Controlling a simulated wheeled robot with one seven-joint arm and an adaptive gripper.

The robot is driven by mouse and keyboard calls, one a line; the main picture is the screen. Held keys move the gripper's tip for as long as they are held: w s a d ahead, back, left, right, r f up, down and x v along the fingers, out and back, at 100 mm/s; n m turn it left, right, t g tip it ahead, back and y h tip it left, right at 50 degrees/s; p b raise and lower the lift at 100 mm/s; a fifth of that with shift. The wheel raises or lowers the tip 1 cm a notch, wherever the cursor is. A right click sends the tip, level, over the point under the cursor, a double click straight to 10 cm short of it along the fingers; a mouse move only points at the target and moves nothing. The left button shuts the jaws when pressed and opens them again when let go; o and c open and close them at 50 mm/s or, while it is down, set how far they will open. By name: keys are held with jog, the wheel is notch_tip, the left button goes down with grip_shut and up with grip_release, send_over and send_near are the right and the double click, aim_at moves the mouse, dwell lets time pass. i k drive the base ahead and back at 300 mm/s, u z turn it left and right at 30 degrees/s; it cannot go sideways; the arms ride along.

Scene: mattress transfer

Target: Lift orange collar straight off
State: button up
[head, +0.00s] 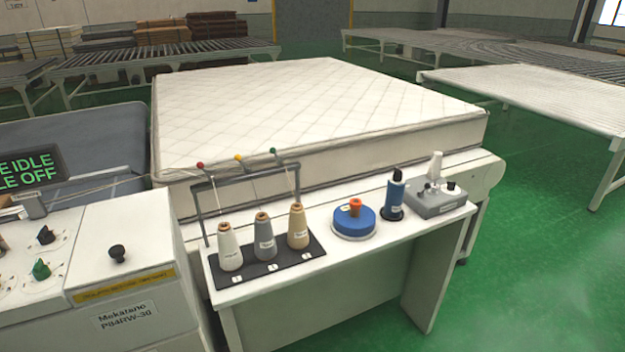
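The orange collar (355,207) is a small orange piece on top of a round blue disc (344,221), near its centre. The disc sits on a pale round base on the white side table, right of the thread cones. The collar looks upright, with nothing touching it from above. A small white label shows beside it on the disc. My gripper is not in view.
Three thread cones (264,236) stand on a black tray (247,280) under a grey thread frame (247,177). A blue spool (395,194) and a grey control box (438,205) stand right of the disc. A mattress (310,110) lies behind. The table (290,284) is clear in front of the disc.

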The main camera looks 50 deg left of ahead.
aim_at(354, 206)
jog(key=u, duration=0.85)
jog(key=i, duration=0.7)
jog(key=u, duration=0.85)
